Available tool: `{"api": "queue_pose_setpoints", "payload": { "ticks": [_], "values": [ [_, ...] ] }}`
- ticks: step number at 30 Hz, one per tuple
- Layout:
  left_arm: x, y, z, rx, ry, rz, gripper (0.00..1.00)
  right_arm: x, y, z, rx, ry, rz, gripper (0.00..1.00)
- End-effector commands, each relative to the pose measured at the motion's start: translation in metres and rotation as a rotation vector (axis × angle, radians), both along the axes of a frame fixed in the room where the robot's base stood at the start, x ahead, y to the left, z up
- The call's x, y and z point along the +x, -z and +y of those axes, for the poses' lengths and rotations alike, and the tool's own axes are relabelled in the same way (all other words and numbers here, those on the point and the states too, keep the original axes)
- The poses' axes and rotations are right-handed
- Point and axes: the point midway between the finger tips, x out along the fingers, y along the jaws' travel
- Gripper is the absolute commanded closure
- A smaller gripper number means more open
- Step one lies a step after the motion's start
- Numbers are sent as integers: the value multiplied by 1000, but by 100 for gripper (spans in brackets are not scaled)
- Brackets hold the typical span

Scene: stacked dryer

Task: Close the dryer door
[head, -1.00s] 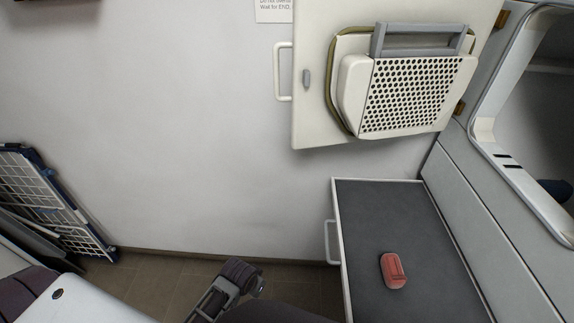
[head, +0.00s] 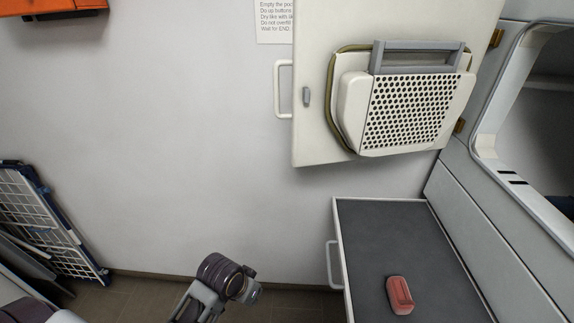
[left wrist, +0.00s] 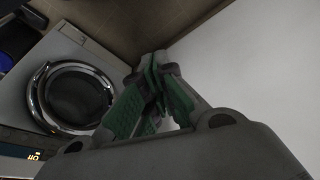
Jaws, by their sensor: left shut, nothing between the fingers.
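The cream dryer door (head: 318,135) stands wide open at the upper right of the head view. Its inner side faces me, with a perforated lint cover (head: 410,112) and a grey bar on top. A pale handle (head: 284,88) sits on its left edge, and brass hinges are on its right. The dryer (head: 485,130) is at the right edge, its opening uncovered. My left gripper (left wrist: 158,82) shows only in the left wrist view, its green-padded fingers together and empty, apart from the machine there. The door is not visible in that view. My right gripper is out of view.
A pull-out shelf (head: 385,225) below the door holds a red object (head: 399,295). A folded rack (head: 45,215) leans at the left. The left wrist view shows a front-loading machine (left wrist: 70,97) with a round door.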

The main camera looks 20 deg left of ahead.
Motion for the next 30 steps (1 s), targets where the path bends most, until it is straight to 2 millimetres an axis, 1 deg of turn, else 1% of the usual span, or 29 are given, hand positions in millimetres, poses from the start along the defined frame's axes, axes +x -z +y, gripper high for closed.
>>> {"api": "queue_pose_setpoints", "payload": {
  "ticks": [8, 11, 17, 23, 26, 30],
  "values": [
    [22, -4, -3, -73, -18, -1, 100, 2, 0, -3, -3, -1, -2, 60],
    [33, -6, -5, -111, -28, 0, 100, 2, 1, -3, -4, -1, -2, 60],
    [65, -13, -7, -220, -60, 8, 100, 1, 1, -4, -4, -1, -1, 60],
    [101, -29, -7, -347, -95, 19, 100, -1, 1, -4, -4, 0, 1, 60],
    [118, -40, -6, -414, -114, 25, 100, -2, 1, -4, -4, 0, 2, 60],
    [142, -60, -4, -509, -138, 33, 100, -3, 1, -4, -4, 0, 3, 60]
  ]
}}
